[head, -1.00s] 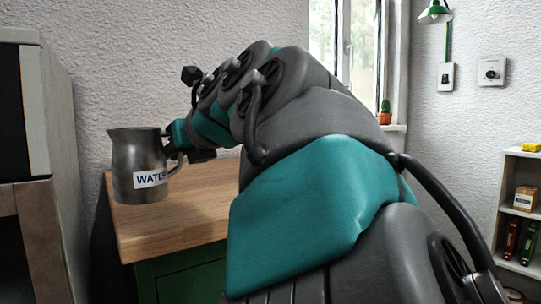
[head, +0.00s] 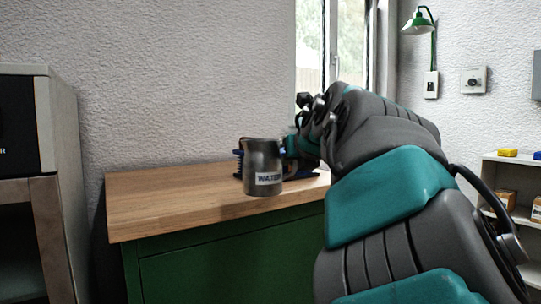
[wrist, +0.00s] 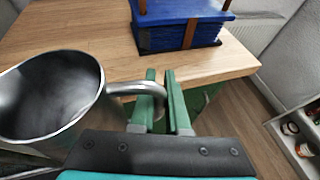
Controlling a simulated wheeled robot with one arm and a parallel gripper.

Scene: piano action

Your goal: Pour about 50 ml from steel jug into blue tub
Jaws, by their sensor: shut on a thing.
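The steel jug (head: 262,160), labelled WATER, is upright in the head view, in front of the wooden bench top. In the wrist view, the jug (wrist: 85,110) is at the left with its open mouth showing; I cannot tell its water level. My gripper (wrist: 160,76) has its green fingers shut on the jug's handle. In the head view, my gripper (head: 288,150) is at the jug's right side. I cannot make out a blue tub for certain. A blue ribbed object with brown straps (wrist: 178,38) is on the bench beyond my fingers; the jug partly hides it in the head view.
The wooden bench top (head: 165,195) is bare at the left, above a green cabinet (head: 220,265). A grey cabinet (head: 50,120) stands at the far left. A shelf (head: 500,160) with small boxes is at the right. Floor (wrist: 235,125) shows past the bench edge.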

